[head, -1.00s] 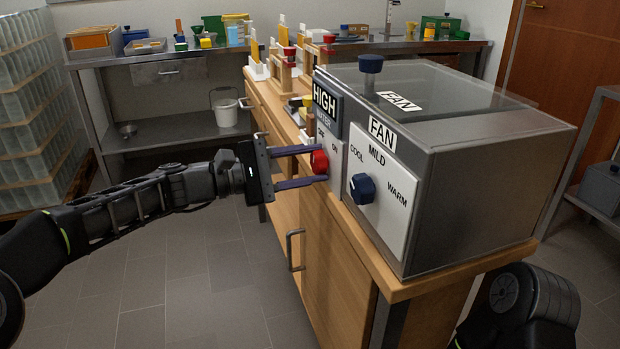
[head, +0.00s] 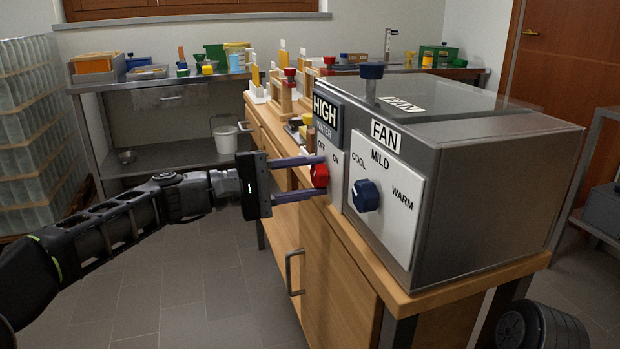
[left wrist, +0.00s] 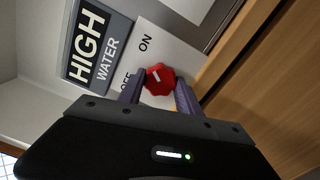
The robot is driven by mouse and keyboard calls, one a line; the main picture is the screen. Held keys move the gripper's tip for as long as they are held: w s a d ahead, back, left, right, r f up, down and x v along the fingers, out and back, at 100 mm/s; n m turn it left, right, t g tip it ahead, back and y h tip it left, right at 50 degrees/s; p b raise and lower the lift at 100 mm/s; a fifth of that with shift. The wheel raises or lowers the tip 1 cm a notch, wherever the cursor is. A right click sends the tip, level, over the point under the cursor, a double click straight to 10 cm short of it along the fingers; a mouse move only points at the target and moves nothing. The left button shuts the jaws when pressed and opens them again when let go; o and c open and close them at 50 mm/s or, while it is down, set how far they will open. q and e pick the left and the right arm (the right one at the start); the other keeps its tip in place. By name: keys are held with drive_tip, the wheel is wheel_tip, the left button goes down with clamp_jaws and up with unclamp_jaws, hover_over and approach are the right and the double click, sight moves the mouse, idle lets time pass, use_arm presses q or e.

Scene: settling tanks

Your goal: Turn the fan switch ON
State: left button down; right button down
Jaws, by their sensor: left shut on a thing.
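A red knob (head: 319,175) sits on a white plate (head: 331,160) marked OFF and ON, under a dark sign reading HIGH WATER (head: 326,112). My left gripper (head: 324,174) has one finger above the knob and one below, shut on it. In the left wrist view the knob (left wrist: 158,79) shows between the fingertips, with a short white mark; I cannot tell surely which label it points to. To the right, a FAN panel (head: 400,225) reads COOL, MILD, WARM and carries a blue knob (head: 366,195). My right gripper is not in view.
The panels are on the front of a grey metal box (head: 490,200) with a glass top, on a wooden cabinet (head: 340,270). A metal handle (head: 294,272) juts from the cabinet. Floor at left is clear.

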use_arm(q)
drive_tip(key=c, duration=0.8)
unclamp_jaws()
drive_tip(key=shift+a, duration=0.1)
drive_tip(key=p+v, duration=0.1)
drive_tip(key=v, duration=0.6)
drive_tip(key=shift+s+a, duration=0.1)
drive_tip(key=shift+a, duration=0.2)
